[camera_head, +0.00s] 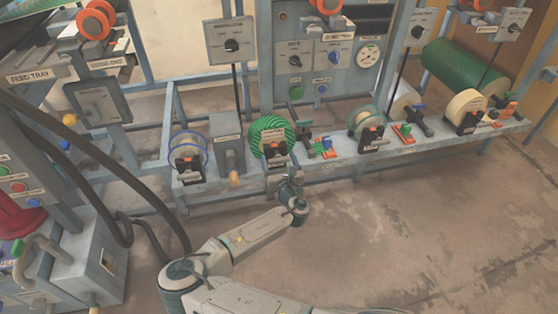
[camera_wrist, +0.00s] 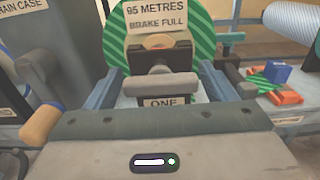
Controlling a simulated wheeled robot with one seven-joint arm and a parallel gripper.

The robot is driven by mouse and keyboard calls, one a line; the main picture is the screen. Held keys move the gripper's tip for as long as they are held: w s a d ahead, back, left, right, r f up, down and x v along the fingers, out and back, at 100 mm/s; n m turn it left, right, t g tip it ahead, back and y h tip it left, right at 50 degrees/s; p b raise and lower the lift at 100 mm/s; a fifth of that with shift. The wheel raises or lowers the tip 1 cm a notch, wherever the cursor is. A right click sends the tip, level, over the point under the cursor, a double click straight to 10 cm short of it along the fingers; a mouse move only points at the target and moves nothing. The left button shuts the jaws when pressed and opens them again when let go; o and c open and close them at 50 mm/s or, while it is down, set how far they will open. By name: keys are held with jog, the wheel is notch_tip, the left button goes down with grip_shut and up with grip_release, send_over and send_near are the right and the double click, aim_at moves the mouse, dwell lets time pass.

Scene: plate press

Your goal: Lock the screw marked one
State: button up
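The screw marked one shows in the wrist view as a grey cross-bar handle (camera_wrist: 147,86) in front of a dark block, with a plate reading ONE (camera_wrist: 163,102) just below it. Behind it is a green striped spool (camera_wrist: 201,35), also seen in the head view (camera_head: 268,130). My gripper (camera_wrist: 161,72) is open, with one finger left and one finger right of the screw and visible gaps to the handle. In the head view my gripper (camera_head: 288,181) is at the front edge of the bench, below the green spool; the handle is hardly visible there.
A card reading 95 METRES BRAKE FULL (camera_wrist: 158,15) is above the screw. An orange-handled lever (camera_wrist: 40,122) is close on the left. An orange and blue clamp (camera_wrist: 272,85) is on the right. More spools line the bench (camera_head: 345,160); the floor in front is clear.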

jog(key=c, duration=0.6)
